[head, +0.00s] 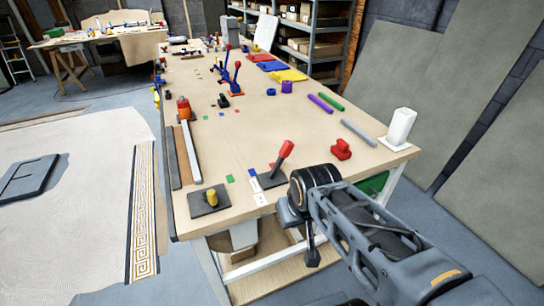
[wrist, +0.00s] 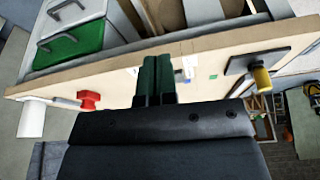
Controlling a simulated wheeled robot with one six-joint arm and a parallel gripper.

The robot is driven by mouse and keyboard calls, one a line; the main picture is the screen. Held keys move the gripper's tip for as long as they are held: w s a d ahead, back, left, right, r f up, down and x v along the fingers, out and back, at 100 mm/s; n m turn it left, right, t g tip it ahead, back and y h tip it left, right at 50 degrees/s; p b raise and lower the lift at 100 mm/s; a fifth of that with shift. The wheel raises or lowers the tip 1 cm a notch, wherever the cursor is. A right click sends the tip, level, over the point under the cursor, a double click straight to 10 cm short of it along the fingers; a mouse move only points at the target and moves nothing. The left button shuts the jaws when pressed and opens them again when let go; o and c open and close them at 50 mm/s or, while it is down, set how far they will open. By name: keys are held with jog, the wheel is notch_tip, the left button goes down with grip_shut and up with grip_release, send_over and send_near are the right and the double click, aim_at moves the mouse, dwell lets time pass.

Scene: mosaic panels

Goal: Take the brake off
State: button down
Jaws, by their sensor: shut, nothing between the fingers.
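A lever with a red grip (head: 286,149) stands tilted to the right on a dark plate (head: 268,177) near the bench's front edge. It looks like the brake, though no label is readable. My gripper (head: 311,258) hangs below my wrist, in front of the bench edge and apart from the lever. In the wrist view my gripper (wrist: 157,60) shows its dark green fingers together and empty. The lever cannot be made out there; the fingers and gripper body hide the middle of the bench.
A yellow knob on a dark plate (head: 211,198) is left of the lever; it shows in the wrist view (wrist: 262,78). A red block (head: 341,149) and white post (head: 400,127) stand right. Coloured rods lie behind. A green drawer (wrist: 72,52) is under the bench.

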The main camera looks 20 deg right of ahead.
jog(key=shift+a, duration=0.2)
jog(key=w+f+m+g+y+b, duration=0.1)
jog(key=w+f+m+y+b, duration=0.55)
jog(key=y+b, duration=0.35)
jog(key=w+d+r+m+t+y+b, duration=0.2)
jog(key=d+t, duration=0.4)
jog(key=d, duration=0.3)
jog(key=w+d+r+m+t+y+b, duration=0.2)
jog(key=w+d+m+t+y+b, duration=0.2)
jog(key=d, duration=0.4)
jog(key=w+t+b, duration=0.1)
jog(key=w+t, duration=0.1)
jog(key=shift+w+d, duration=0.35)
